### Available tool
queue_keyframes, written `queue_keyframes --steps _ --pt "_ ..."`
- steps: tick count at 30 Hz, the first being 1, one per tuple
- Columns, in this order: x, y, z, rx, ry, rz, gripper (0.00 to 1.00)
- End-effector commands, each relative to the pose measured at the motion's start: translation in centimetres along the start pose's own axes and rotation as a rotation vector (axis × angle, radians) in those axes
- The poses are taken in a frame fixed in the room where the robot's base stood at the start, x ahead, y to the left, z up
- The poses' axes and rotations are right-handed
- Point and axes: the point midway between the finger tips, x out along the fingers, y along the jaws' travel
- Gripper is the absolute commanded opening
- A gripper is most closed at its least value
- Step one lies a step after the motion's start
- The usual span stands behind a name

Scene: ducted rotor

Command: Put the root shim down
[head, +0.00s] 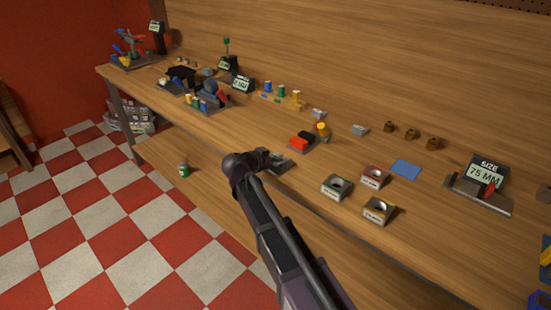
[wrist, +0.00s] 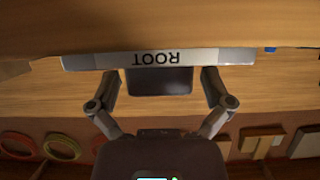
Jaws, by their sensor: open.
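In the wrist view, a long grey bar (wrist: 90,62) carries the word ROOT, which reads upside down. A dark grey block (wrist: 160,82) sits against the bar, between the two fingers of my gripper (wrist: 160,76). The fingers stand apart, with a gap to the block on each side. I cannot tell for sure whether this block is the root shim. In the head view, my gripper (head: 262,158) is at the bench's front edge, beside a grey plate (head: 280,165). My arm hides part of this spot.
The wooden bench (head: 330,235) holds several small labelled blocks, such as a green one (head: 337,187), to the right of my gripper. A red block (head: 301,141) is behind it. A blue mat (head: 405,168) and a 75 MM size stand (head: 480,185) are farther right.

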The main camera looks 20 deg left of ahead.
Motion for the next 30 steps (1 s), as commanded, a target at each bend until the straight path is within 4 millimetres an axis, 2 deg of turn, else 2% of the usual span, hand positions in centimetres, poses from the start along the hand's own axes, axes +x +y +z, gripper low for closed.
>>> queue_keyframes --steps 5,11,24,30 --pt "-0.5 0.0 0.0 0.000 0.000 -0.001 1.00" --pt "-2.5 0.1 -0.2 -0.001 0.000 -0.001 1.00" --pt "-9.7 -0.4 0.0 -0.002 0.000 -0.002 1.00" --pt "-12.3 -0.4 0.1 0.000 0.000 0.000 1.00"
